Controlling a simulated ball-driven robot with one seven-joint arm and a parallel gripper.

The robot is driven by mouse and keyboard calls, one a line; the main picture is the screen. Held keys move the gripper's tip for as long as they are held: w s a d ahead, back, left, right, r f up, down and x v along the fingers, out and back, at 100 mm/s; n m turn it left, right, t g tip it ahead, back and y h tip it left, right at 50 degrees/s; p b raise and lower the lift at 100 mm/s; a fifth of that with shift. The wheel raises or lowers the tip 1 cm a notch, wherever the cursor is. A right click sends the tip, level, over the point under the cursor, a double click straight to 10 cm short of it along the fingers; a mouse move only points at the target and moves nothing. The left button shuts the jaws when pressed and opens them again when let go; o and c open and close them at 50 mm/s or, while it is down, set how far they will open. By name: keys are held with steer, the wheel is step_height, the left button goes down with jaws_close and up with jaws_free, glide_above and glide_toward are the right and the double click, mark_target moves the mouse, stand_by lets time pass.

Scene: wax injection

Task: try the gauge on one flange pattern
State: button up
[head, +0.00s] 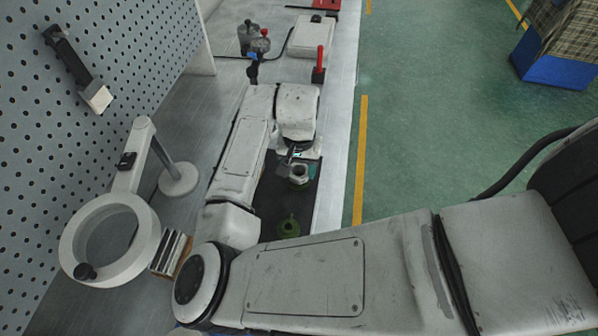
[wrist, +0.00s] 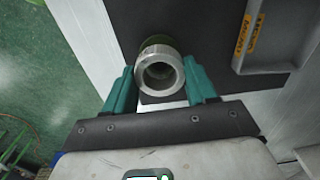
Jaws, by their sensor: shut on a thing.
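My gripper (wrist: 160,78) has its two teal fingers shut on a metal ring gauge (wrist: 160,74), one finger on each side. The ring's open bore faces the wrist camera. A bit of green (wrist: 156,41), likely a flange pattern, shows just past the ring's far edge; whether the ring touches or surrounds it I cannot tell. In the head view the ring (head: 299,172) is small, over the dark mat (head: 268,206), with my gripper (head: 298,160) partly hidden by my arm. A green flange pattern (head: 289,227) stands on the mat nearer my arm.
A grey tray with an orange label (wrist: 270,50) lies on the mat. A white magnifier lamp (head: 72,240) and upright plates (head: 172,252) stand at left. Pots (head: 252,38), a white box (head: 311,36) and a red-handled tool (head: 318,66) are at the back. The bench edge is right of the mat.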

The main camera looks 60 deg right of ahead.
steer(key=shift+f+b, duration=0.5)
steer(key=shift+f, duration=0.7)
stand_by(3.0)
steer(key=shift+r, duration=0.1)
steer(key=shift+r+p, duration=3.05)
steer(key=shift+r, duration=0.1)
